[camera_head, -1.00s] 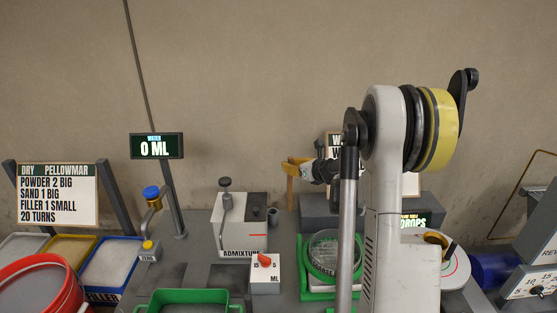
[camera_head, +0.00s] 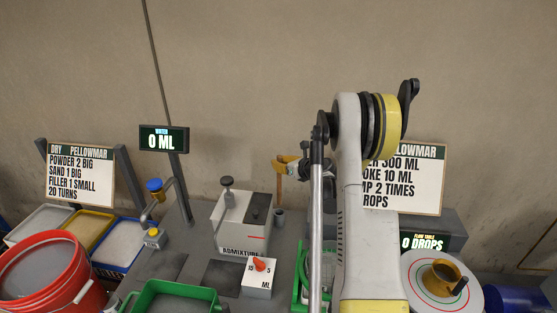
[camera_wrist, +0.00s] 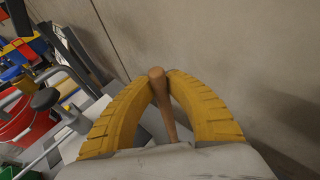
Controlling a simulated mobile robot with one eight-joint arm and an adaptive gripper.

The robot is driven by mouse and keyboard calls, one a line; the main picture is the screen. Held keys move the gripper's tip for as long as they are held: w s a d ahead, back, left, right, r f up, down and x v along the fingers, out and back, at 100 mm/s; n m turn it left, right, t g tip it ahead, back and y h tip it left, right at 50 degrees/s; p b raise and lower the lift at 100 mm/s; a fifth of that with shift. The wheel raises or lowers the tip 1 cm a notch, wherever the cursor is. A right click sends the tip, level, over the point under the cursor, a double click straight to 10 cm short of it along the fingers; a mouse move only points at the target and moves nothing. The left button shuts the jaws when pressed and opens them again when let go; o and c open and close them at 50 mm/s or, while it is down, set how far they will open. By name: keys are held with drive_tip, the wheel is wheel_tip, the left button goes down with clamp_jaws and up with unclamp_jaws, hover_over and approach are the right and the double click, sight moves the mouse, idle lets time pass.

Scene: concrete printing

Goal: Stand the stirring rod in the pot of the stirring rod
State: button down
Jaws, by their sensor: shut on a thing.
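The stirring rod is a light brown wooden stick (camera_head: 279,188), roughly upright. My gripper (camera_head: 283,159) is shut on its upper part; in the wrist view the two yellow ribbed fingers (camera_wrist: 160,80) close around the rod (camera_wrist: 168,115). A small dark grey cup (camera_head: 279,216), which looks like the rod's pot, stands just right of the white admixture dispenser. In the head view the rod lines up above this cup. I cannot tell whether its lower end is above, behind or inside the cup. The cup cannot be made out in the wrist view.
The white admixture dispenser (camera_head: 231,221) with its knob stands left of the cup. A dial box (camera_head: 259,279) and green tray (camera_head: 150,290) are in front. A red bucket (camera_head: 82,287) is at left. A round flow table (camera_head: 419,268) is at right. My arm hides the middle.

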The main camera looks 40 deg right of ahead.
wheel_tip(320, 180, down, 9)
drive_tip(key=b, duration=0.6)
drive_tip(key=shift+f, duration=0.1)
idle(0.4)
drive_tip(key=c, duration=1.3)
unclamp_jaws()
drive_tip(key=shift+c, duration=0.2)
approach(279, 181)
drive_tip(key=shift+s+d+f, duration=0.15)
drive_tip(key=shift+s+d, duration=0.2)
drive_tip(key=shift+s, duration=0.1)
drive_tip(key=shift+f, duration=0.1)
